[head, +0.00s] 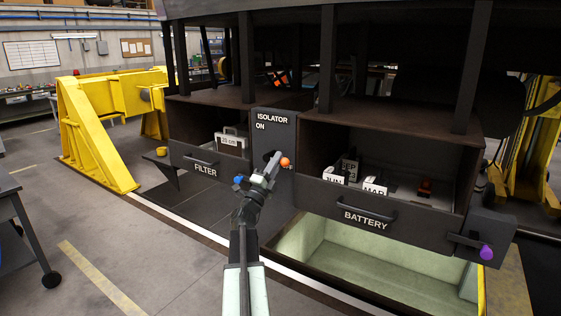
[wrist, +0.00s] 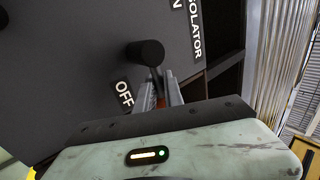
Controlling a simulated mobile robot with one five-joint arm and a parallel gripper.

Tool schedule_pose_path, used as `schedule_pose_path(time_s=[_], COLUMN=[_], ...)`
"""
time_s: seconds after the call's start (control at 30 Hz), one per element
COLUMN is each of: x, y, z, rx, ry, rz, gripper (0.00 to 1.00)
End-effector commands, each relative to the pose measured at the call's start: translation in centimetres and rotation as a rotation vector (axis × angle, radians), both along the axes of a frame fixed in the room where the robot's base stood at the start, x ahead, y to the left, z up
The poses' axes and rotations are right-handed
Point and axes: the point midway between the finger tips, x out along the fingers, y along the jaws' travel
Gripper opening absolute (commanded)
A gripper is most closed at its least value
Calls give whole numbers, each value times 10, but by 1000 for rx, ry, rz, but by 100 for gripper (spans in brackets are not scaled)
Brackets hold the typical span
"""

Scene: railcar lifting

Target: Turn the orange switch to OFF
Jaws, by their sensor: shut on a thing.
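The orange switch is a lever with an orange end (head: 285,162) on the dark ISOLATOR panel (head: 286,125). In the wrist view its black hub (wrist: 147,53) is clear, and some orange (wrist: 161,102) shows between my fingers. My gripper (head: 274,168) is shut on the orange end. On the panel, the lever points to the right in the head view. The OFF label (wrist: 123,92) is close beside the lever in the wrist view, and the lever is not lined up with it. In the head view my gripper hides part of the hub and the OFF label.
A pale open pit (head: 375,262) lies below. A yellow stand (head: 95,150) is at left.

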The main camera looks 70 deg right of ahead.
Motion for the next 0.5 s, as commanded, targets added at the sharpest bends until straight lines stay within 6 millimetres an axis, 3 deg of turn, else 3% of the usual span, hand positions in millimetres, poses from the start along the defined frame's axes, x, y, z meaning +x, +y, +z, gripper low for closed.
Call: schedule_pose_path(time_s=[0.13, 0.17, 0.23, 0.5], x=[-3, -4, -7, -13], y=[-2, -3, -4, -7], z=[0, 0, 0, 0], rx=[0, 0, 1, 1], ry=[2, 1, 2, 2], rz=[-1, -3, -6, -16], gripper=[0, 15, 34, 34])
